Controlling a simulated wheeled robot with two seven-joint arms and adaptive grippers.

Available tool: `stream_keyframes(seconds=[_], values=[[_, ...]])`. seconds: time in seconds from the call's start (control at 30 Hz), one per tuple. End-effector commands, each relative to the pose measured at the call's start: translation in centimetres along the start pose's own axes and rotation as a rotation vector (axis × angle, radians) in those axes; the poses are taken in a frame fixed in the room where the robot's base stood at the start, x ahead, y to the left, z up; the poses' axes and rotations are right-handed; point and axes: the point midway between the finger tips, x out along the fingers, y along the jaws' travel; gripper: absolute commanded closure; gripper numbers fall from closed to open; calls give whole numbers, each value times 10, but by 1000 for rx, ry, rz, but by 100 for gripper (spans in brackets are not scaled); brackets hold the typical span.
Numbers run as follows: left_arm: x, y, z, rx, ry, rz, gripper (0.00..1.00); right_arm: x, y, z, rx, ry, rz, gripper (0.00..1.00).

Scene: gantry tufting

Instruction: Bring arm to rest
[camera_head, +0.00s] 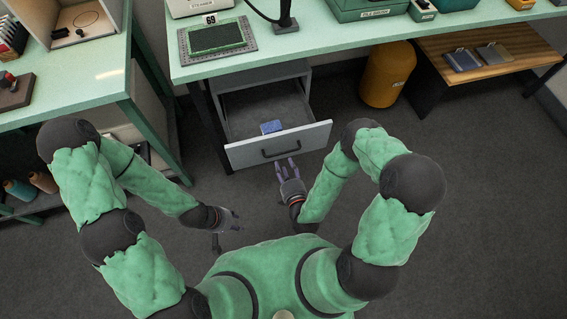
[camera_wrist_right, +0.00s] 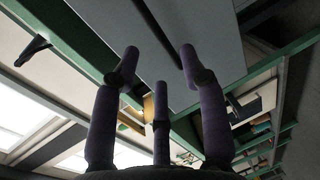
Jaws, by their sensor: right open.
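My right gripper (camera_head: 287,168) is in front of the open drawer (camera_head: 233,150), just below its bar handle (camera_head: 281,153) in the head view. In the right wrist view its fingers (camera_wrist_right: 160,75) are spread with nothing between them. I cannot tell whether a fingertip touches the handle or the front. My left gripper (camera_head: 229,229) hangs low over the floor, left of the right one. Its fingers look spread and empty. Both arms are bent at the elbow.
A small blue item (camera_head: 271,127) lies in the drawer. The green workbench (camera_head: 300,50) stands above it, with a side table (camera_head: 110,75) at left. A yellow bin (camera_head: 387,75) and low wooden shelf (camera_head: 490,62) are at right. The floor at right is clear.

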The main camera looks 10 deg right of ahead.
Motion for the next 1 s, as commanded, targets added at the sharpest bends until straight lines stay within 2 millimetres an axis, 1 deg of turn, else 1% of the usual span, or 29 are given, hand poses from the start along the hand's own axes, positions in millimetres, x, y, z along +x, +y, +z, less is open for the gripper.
stream_keyframes(seconds=[0.5,0.63,0.77,0.87,1.0], values=[[0,0,0,0,0,0,60,0,0,0,2,1,-2,56],[-1,0,0,0,0,0,60,5,-4,0,60,13,-39,56],[-3,1,0,0,0,0,60,14,-16,-2,241,33,-164,56],[-6,2,0,0,0,0,60,17,-28,-4,443,29,-306,56],[-9,3,0,0,0,0,60,11,-44,-8,730,-30,-517,56]])
